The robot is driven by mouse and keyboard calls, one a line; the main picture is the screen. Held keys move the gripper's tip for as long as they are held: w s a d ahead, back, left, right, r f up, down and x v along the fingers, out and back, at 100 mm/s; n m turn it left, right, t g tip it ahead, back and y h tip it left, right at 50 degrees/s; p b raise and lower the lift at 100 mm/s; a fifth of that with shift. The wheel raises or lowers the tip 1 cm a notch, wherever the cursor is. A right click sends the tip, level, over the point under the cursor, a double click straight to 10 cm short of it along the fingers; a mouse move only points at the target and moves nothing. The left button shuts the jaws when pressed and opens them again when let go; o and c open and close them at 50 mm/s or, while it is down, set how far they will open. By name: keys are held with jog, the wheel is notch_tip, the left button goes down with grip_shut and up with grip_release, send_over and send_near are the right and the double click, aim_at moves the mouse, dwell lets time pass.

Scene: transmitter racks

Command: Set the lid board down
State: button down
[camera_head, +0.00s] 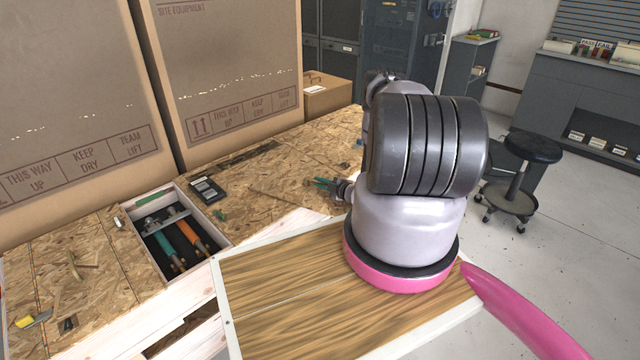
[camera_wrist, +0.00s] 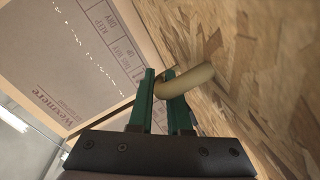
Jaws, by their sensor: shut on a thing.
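My gripper (camera_wrist: 162,105) has green fingers, shut on a curved beige handle (camera_wrist: 188,83) in the wrist view. Flaked wood board (camera_wrist: 230,60) fills the area behind the handle. I cannot tell there whether this surface is the lid board itself or the deck, nor whether there is a gap below it. In the head view my gripper (camera_head: 322,184) is small, low over the flaked deck (camera_head: 285,165), left of my arm. The handle is not clear there. An open compartment (camera_head: 133,213) in the deck, left of my gripper, shows tools inside.
Two tall cardboard boxes (camera_head: 225,65) stand at the deck's back, with a smaller box (camera_head: 325,93) right of them. A dark flat item (camera_head: 207,190) lies beside the compartment. A wood-grain panel (camera_head: 285,290) with a pale rim lies in front.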

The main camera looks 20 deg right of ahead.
jog(key=c, duration=0.9)
grip_release()
jog(key=shift+o, duration=0.2)
notch_tip(320, 180, up, 3)
send_over(342, 203)
jog(key=shift+a+f, duration=0.1)
jog(key=shift+f, duration=0.1)
